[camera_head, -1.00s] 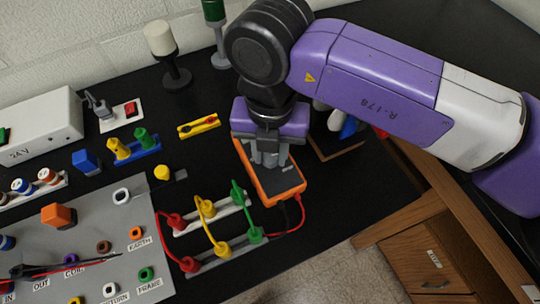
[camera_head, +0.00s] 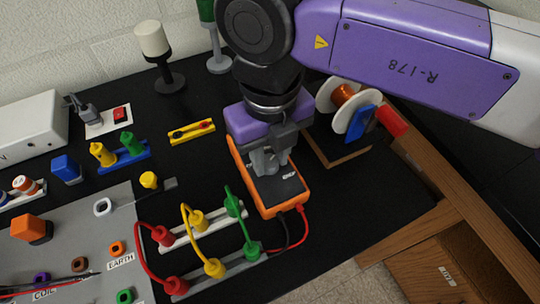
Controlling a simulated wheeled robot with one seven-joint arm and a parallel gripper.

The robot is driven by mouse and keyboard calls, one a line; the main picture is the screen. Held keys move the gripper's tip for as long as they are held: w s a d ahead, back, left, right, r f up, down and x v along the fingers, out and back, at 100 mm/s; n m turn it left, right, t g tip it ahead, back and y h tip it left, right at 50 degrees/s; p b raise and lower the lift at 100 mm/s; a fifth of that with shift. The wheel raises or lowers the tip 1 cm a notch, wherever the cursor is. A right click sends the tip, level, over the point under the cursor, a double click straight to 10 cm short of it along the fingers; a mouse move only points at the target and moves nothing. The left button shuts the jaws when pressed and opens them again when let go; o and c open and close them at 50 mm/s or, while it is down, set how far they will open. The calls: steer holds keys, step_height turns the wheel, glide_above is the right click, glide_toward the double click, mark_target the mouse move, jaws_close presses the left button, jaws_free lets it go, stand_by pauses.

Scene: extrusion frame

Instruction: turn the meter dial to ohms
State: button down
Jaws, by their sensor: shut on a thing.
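The meter (camera_head: 285,195) is an orange-cased box with a dark face, lying on the black bench right of centre. Its dial is hidden under my gripper, so I cannot tell where it points. My gripper (camera_head: 270,170) comes down from above onto the middle of the meter's face. Its grey fingers are close together on the dial. A red lead (camera_head: 303,226) and a black lead plug into the meter's near end.
Red, yellow and green jumper leads (camera_head: 190,238) arch over pale strips left of the meter. A wire spool (camera_head: 343,100) stands on a wooden base to the right. A yellow block (camera_head: 191,131) lies left of the gripper. The bench edge is at right.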

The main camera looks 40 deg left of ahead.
mark_target(270, 162)
stand_by(0.4)
steer(key=c, duration=1.1)
jaws_free()
steer(key=shift+o, duration=0.2)
step_height(270, 162, up, 8)
steer(key=shift+f, duration=0.1)
